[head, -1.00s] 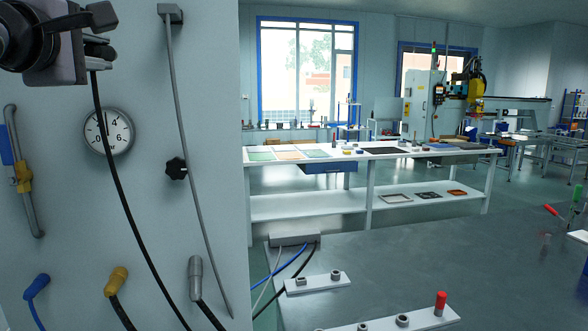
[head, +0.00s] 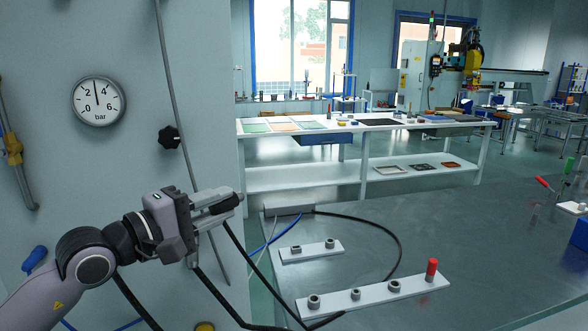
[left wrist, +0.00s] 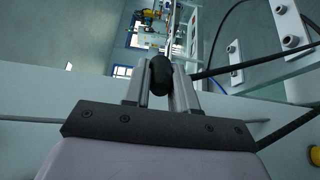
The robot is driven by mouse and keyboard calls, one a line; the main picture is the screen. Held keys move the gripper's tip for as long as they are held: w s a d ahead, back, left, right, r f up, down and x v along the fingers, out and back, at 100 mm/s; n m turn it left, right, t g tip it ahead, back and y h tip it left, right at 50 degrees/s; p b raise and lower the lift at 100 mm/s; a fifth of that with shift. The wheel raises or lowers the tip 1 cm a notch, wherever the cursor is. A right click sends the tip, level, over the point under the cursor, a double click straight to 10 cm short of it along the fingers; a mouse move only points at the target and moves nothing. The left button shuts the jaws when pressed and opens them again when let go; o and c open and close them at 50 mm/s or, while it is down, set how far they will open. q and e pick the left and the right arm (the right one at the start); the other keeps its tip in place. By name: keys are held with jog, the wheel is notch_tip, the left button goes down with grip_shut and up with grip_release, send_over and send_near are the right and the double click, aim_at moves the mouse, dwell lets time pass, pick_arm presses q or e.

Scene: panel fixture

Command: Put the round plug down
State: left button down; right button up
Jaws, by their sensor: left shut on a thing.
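My left gripper (head: 228,203) is in front of the panel's right edge, left of the dark table. It is shut on the round plug, a dark rounded body that shows between the fingers in the left wrist view (left wrist: 160,70). A black cable (head: 236,250) hangs from the gripper. The plug is held in the air, apart from the table (head: 455,225). The right gripper is not in view.
A black cable (head: 385,235) curves across the tabletop. The panel carries a gauge (head: 98,101) and a black knob (head: 169,137).

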pick_arm(q)
jog(key=s+d+f+m+g+h, duration=0.1)
jog(key=s+d+f, duration=0.2)
jog(key=s+f, duration=0.45)
jog(key=s+d+f+m+g+h, duration=0.1)
jog(key=s+d+f+g+h, duration=0.1)
jog(key=s+f, duration=0.55)
jog(key=w+a+f+n+t+y, duration=0.1)
jog(key=a+n+t+y, duration=0.3)
jog(key=a, duration=1)
jog(key=shift+f+n+t+y, duration=0.4)
jog(key=shift+t+y, duration=0.4)
jog(key=shift+y, duration=0.4)
jog(key=shift+w+d, duration=0.15)
jog(key=shift+d, duration=0.05)
